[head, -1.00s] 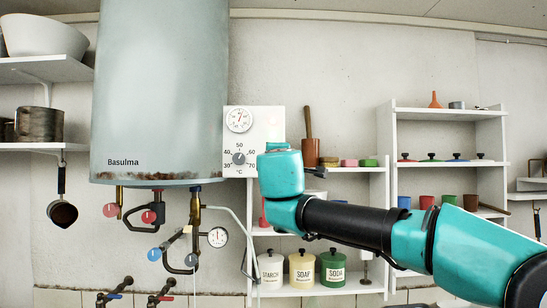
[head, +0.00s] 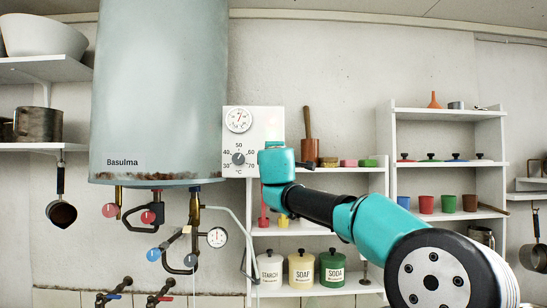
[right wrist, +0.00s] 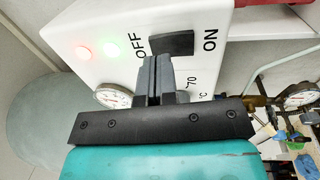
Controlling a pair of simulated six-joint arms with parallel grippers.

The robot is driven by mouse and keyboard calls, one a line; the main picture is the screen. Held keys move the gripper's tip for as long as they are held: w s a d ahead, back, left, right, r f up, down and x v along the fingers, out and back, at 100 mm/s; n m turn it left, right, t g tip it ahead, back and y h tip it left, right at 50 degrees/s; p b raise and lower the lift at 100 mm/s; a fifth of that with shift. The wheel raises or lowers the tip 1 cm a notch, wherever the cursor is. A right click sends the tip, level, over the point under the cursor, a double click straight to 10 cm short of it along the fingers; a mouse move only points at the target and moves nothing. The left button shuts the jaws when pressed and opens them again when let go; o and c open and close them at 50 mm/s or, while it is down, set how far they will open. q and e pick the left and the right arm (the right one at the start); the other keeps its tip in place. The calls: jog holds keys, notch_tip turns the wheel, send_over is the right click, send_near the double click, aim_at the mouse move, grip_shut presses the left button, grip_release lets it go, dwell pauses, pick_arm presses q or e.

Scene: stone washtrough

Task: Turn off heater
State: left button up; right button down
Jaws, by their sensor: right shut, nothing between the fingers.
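The heater is a large grey-green tank (head: 160,95) marked Basulma, hung on the wall. Its white control box (head: 252,120) carries a thermometer dial (head: 239,119) and a temperature knob (head: 239,159). In the right wrist view, the box's side (right wrist: 205,20) has a black rocker switch (right wrist: 172,44) between the words OFF and ON. A red light (right wrist: 83,52) and a pale green light (right wrist: 113,50) glow there. My right gripper (right wrist: 157,62) is shut and empty, its tips close below the switch at the OFF side; contact cannot be told. My left gripper is in neither current view.
Pipes and valves with red (head: 110,210) and blue handles hang under the tank, beside a pressure gauge (head: 217,237). Shelves (head: 345,169) with canisters and cups stand behind my right arm. A wooden pestle in a mortar (head: 309,150) stands just right of the box.

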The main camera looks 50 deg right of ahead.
jog(key=shift+x, duration=1.1)
jog(key=shift+w+d, duration=0.15)
jog(key=s+a+r, duration=0.2)
jog(key=s+a, duration=0.8)
